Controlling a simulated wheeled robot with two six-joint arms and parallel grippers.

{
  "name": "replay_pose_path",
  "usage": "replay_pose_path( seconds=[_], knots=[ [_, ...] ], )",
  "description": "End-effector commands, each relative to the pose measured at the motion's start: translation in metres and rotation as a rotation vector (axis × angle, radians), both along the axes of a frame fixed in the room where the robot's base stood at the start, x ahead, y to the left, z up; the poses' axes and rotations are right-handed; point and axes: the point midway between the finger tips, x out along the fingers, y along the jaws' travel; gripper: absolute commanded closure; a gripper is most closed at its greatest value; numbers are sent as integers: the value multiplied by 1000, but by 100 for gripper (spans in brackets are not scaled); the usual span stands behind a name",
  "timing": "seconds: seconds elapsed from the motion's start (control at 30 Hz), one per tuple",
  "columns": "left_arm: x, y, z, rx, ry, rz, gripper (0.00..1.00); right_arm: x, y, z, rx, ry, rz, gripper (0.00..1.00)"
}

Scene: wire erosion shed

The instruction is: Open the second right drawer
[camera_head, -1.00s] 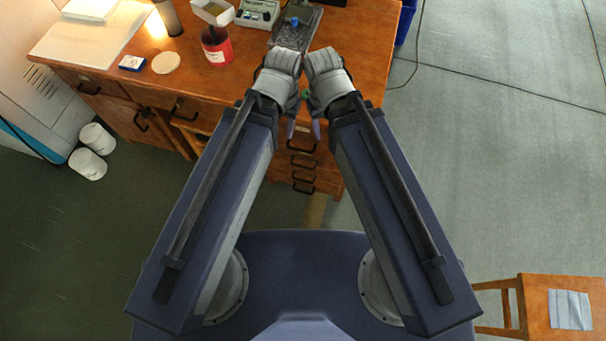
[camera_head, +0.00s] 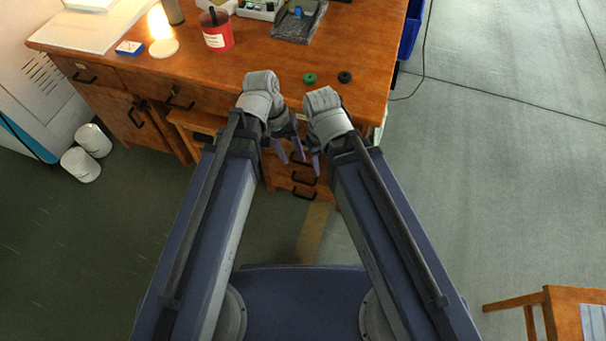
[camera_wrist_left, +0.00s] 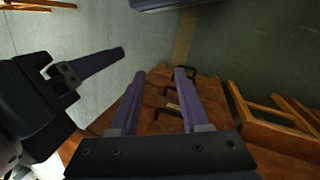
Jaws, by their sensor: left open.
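The wooden desk's right-hand drawer stack (camera_head: 321,190) has black bar handles. A drawer handle (camera_head: 305,179) and a lower handle (camera_head: 303,193) show clearly in the head view; the upper drawers are partly hidden by my grippers. My left gripper (camera_head: 291,157) is open and empty in front of the stack's upper part. In the left wrist view, its two purple fingers (camera_wrist_left: 158,86) stand apart, with black handles (camera_wrist_left: 169,91) between and beyond them. My right gripper (camera_head: 316,168) is close beside it; its jaw gap cannot be made out. The drawers in view look closed.
The desktop (camera_head: 215,75) holds a red pot (camera_head: 217,40), a lit lamp (camera_head: 161,32), a green ring (camera_head: 309,78) and a black ring (camera_head: 344,77). White tubs (camera_head: 82,164) stand on the left floor. A wooden stool (camera_head: 563,312) is at lower right.

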Motion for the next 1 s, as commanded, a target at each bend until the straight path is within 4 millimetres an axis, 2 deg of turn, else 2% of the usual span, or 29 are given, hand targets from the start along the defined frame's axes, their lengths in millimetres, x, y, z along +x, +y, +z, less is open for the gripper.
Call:
replay_pose_path(
  seconds=[0.03, 0.3, 0.67, 1.0],
  knots=[
    [7, -1, -34, -36, 14, 31, 54, 0, 0, -36, 0, 0, 0, 48],
    [33, -10, -102, -249, 95, 186, 54, 1, 0, -127, 0, -2, 0, 48],
    [73, -7, -178, -535, 197, 365, 54, 1, 0, -246, -1, -4, 0, 48],
    [113, 18, -236, -812, 285, 500, 54, 2, 0, -357, -1, -7, 2, 48]
  ],
)
